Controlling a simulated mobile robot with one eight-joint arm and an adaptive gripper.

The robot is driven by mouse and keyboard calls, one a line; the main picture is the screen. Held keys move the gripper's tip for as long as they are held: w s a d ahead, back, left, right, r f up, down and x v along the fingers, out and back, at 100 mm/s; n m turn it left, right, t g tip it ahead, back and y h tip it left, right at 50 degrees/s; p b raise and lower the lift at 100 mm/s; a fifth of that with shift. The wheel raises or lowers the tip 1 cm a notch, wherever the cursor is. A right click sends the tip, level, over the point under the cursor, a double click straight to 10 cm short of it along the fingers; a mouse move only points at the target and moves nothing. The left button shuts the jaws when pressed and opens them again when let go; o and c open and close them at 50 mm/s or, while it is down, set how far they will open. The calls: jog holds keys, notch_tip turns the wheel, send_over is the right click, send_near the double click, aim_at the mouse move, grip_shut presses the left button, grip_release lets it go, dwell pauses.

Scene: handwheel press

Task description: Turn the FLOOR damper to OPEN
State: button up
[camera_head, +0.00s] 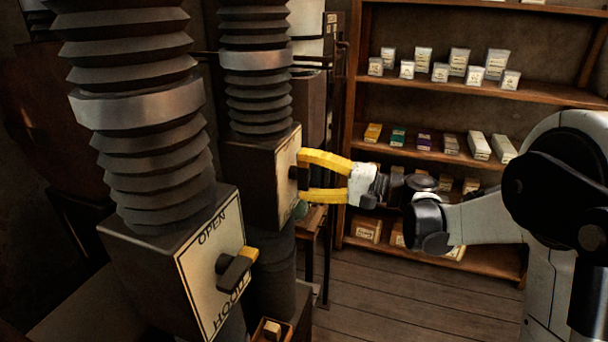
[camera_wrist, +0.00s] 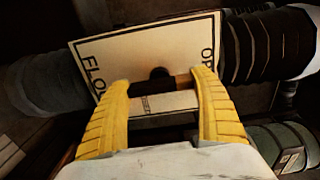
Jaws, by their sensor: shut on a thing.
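The FLOOR damper's pale plate (camera_wrist: 125,52) fills the upper middle of the wrist view, with "FLO" readable at its left and "OP" at its right. A dark hub (camera_wrist: 160,72) and a brownish handle bar (camera_wrist: 165,86) show at its middle. My gripper (camera_wrist: 160,80) has its yellow fingers on either side of this handle and is shut on it. In the head view my gripper (camera_head: 301,174) reaches the farther damper box (camera_head: 258,182) from the right. The plate there is seen nearly edge-on, and the handle's angle is hard to tell.
The nearer box carries the HOOD damper plate (camera_head: 207,262), with "OPEN" at its top and a black, yellow-tipped handle (camera_head: 238,267). Ribbed ducts (camera_head: 140,150) rise above both boxes. A shelf (camera_head: 440,85) with small boxes stands behind. Wooden floor (camera_head: 375,300) is clear below my arm.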

jog(key=o, duration=1.2)
jog(key=shift+d, duration=0.15)
jog(key=v, duration=1.1)
jog(key=shift+s+d, duration=0.2)
jog(key=shift+d, duration=0.15)
